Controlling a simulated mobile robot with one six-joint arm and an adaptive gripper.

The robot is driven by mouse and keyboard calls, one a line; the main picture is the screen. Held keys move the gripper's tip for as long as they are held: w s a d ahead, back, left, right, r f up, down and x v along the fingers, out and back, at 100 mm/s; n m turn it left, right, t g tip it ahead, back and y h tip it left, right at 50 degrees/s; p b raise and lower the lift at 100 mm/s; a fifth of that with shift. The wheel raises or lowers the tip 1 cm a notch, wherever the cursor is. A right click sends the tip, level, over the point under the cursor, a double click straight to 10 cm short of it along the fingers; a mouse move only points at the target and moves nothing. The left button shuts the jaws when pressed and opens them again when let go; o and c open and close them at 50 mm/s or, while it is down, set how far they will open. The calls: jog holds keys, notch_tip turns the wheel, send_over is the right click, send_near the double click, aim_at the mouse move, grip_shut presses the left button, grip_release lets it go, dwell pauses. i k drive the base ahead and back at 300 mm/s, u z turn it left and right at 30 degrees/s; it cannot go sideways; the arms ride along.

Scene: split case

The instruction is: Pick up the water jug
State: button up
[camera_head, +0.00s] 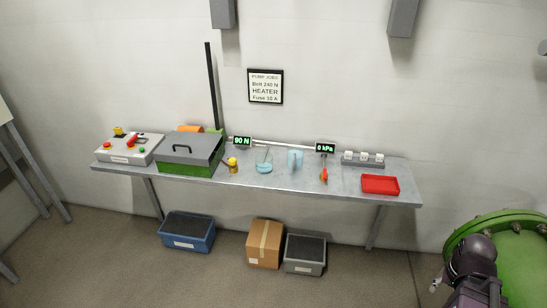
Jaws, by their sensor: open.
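The water jug (295,160) is a small, pale blue, see-through vessel. It stands upright on the grey metal bench (345,187), right of the middle, near the back. A wider glass bowl (264,163) with blue liquid stands just left of it, with a small gap. The jug's handle is too small to make out clearly. A dark part of my arm shows at the lower right, well away from the jug. Nothing touches the jug.
A green case (188,168) with a grey lid and a control box (130,148) stand at left. A yellow-topped item (232,165), an orange-tipped tool (324,175), a gauge display (325,148) and a red tray (380,184) flank the vessels. A green round tank (527,262) stands lower right.

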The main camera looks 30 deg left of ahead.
aim_at(295, 149)
jog(key=u, duration=0.75)
jog(key=i, duration=0.95)
jog(key=u, duration=0.6)
